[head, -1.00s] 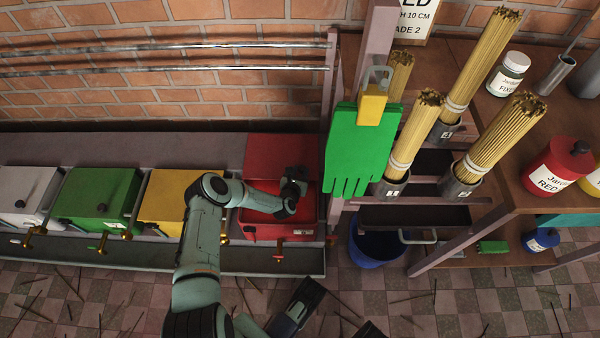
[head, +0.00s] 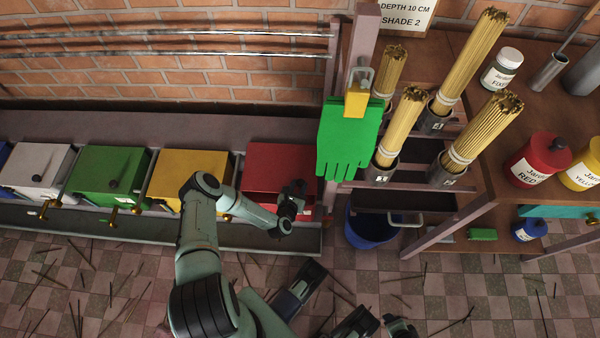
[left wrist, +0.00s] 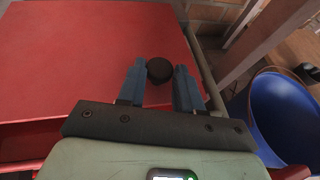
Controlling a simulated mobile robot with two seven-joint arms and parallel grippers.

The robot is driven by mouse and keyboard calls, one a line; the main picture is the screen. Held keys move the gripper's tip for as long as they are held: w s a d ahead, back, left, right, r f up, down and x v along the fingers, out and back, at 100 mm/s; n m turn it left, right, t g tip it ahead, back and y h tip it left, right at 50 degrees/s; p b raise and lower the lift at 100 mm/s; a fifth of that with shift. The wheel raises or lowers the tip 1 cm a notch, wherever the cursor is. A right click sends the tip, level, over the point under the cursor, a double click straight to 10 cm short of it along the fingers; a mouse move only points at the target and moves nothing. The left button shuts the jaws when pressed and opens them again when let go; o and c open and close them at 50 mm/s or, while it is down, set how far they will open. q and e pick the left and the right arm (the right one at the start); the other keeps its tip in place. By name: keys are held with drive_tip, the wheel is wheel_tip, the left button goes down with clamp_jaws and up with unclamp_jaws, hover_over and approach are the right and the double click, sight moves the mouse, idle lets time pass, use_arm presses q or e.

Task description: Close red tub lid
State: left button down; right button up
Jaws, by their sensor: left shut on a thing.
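The red tub (head: 305,213) stands at the right end of the tub row. Its red lid (head: 272,168) lies over the top and also fills the upper left of the left wrist view (left wrist: 90,60). A dark strip shows under the lid's front edge there; I cannot tell if the lid is fully seated. My left gripper (head: 297,190) is over the lid's front right part. In the left wrist view its two blue fingers (left wrist: 160,80) are on either side of the lid's round black knob (left wrist: 160,70) and hold it.
Yellow (head: 190,165), green (head: 105,165) and white tubs stand to the left. A green glove (head: 348,140) hangs just right of the red tub. A blue bucket (head: 368,228) stands below it, beside a shelf with incense bundles. Brass taps line the tub fronts.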

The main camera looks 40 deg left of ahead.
use_arm(q)
drive_tip(key=shift+s+d+f+p, duration=0.1)
drive_tip(key=shift+s+d+p, duration=0.25)
drive_tip(key=shift+s+d, duration=0.7)
drive_tip(key=shift+s+d+f+p, duration=0.1)
drive_tip(key=shift+s+d+p, duration=0.2)
drive_tip(key=shift+s+d, duration=0.7)
use_arm(e)
drive_tip(key=shift+a+r, duration=0.25)
drive_tip(key=shift+r, duration=0.3)
drive_tip(key=shift+a+r, duration=0.25)
drive_tip(key=shift+r, duration=0.25)
use_arm(q)
drive_tip(key=shift+s+a, duration=0.15)
drive_tip(key=shift+s, duration=0.05)
drive_tip(key=c, duration=0.8)
unclamp_jaws()
drive_tip(key=shift+r, duration=0.1)
drive_tip(key=shift+o, duration=0.2)
use_arm(e)
drive_tip(key=shift+s, duration=0.1)
